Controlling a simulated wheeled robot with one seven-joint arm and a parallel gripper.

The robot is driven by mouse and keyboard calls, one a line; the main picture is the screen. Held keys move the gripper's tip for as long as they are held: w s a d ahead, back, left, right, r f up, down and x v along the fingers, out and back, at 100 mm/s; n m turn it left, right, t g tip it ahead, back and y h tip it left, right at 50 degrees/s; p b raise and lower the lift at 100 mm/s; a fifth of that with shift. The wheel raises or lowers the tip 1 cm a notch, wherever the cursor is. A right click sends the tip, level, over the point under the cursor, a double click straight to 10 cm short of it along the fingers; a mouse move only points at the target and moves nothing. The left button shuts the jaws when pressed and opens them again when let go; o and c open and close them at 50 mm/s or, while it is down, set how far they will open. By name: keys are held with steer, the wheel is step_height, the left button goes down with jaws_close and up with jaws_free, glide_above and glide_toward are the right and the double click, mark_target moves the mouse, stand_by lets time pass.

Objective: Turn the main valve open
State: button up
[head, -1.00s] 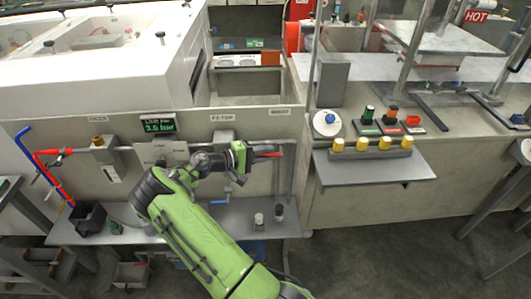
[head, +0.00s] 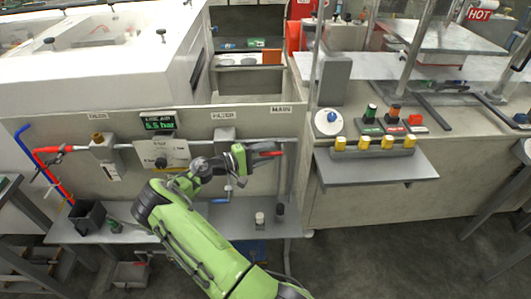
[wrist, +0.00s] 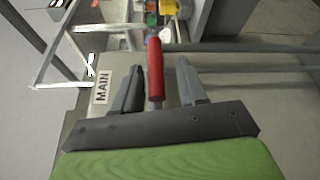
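The main valve's red handle (head: 267,154) shows at the right end of the wall pipe, below the MAIN label (head: 282,109). It lies roughly sideways in the head view, partly hidden by my gripper (head: 250,156). In the wrist view the red handle (wrist: 155,68) stands between the two fingers of my gripper (wrist: 159,72). There is a visible gap on each side, so the fingers are open around it. The valve body is hidden. The green LINE AIR display (head: 158,122) appears to read 5.5 bar.
A gauge panel (head: 160,155) and a filter unit (head: 224,141) sit along the pipe left of the valve. A grey shelf (head: 235,218) runs below, with small cylinders and a black bin (head: 88,216). A side shelf (head: 375,168) with yellow knobs juts out at the right.

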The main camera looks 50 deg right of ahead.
steer(key=v, duration=1.5)
steer(key=shift+a+p, duration=0.3)
steer(key=shift+a, duration=0.05)
steer(key=shift+r, duration=0.1)
